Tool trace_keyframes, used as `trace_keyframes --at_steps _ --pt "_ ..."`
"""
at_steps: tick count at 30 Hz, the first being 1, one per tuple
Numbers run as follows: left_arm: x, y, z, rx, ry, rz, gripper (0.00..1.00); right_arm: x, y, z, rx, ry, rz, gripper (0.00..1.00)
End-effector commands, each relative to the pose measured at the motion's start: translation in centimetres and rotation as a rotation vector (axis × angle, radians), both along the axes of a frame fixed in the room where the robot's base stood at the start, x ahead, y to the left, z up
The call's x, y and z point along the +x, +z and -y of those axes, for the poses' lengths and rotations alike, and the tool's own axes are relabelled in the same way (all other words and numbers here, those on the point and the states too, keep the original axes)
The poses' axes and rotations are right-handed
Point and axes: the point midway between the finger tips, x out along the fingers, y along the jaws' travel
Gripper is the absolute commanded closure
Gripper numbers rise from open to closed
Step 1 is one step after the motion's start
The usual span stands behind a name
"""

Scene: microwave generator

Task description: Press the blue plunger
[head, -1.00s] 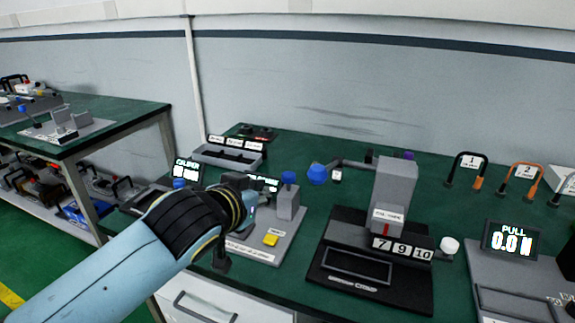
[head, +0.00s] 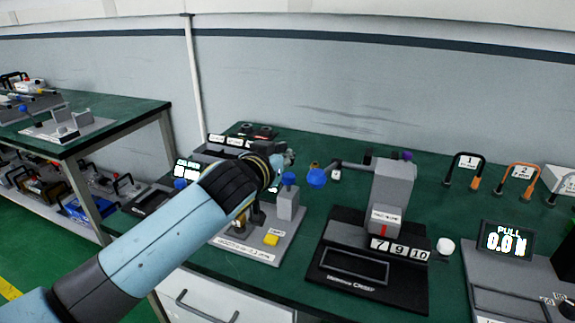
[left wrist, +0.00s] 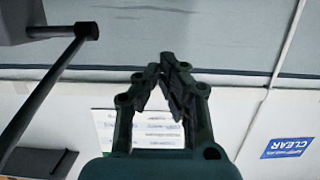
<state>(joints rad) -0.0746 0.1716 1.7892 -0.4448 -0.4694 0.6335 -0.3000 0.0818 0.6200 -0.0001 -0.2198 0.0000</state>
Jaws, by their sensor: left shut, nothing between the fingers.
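A blue plunger cap (head: 288,178) tops a grey upright block (head: 288,203) on a light grey base plate in the head view. A yellow button (head: 271,240) is on the same plate. My left gripper (head: 287,154) is raised behind and above the blue cap in the picture; I see no contact. The left wrist view shows its fingers (left wrist: 166,62) with the tips together and nothing between them. My left forearm and wrist hide part of the plate and the device's screen. My right gripper is not in view.
A round blue knob (head: 317,177) is just right of the cap, by the tall grey machine (head: 391,195). Another blue knob (head: 180,184) is at left. A grey tray and small labels stand behind the wrist. A pull gauge screen (head: 506,240) is at right.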

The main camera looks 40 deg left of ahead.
Motion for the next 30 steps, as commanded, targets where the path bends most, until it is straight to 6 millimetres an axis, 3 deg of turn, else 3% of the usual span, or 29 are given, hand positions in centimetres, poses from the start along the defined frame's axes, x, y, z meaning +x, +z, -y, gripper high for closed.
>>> trace_keyframes --at_steps 4,6,12,25,30 --pt "3.0 -0.6 -0.7 0.000 0.000 0.001 1.00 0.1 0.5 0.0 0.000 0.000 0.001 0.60" --pt "2.6 -2.3 -0.6 0.001 0.000 -0.004 1.00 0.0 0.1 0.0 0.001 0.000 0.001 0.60" --pt "2.6 -4.3 -0.6 0.001 0.000 -0.001 1.00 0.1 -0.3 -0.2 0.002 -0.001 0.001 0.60" --pt "2.6 -4.7 -0.6 0.001 -0.001 0.000 1.00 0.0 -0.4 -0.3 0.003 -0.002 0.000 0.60" --pt "2.6 -5.9 -0.6 0.001 0.000 0.000 1.00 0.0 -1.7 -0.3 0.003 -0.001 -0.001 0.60"
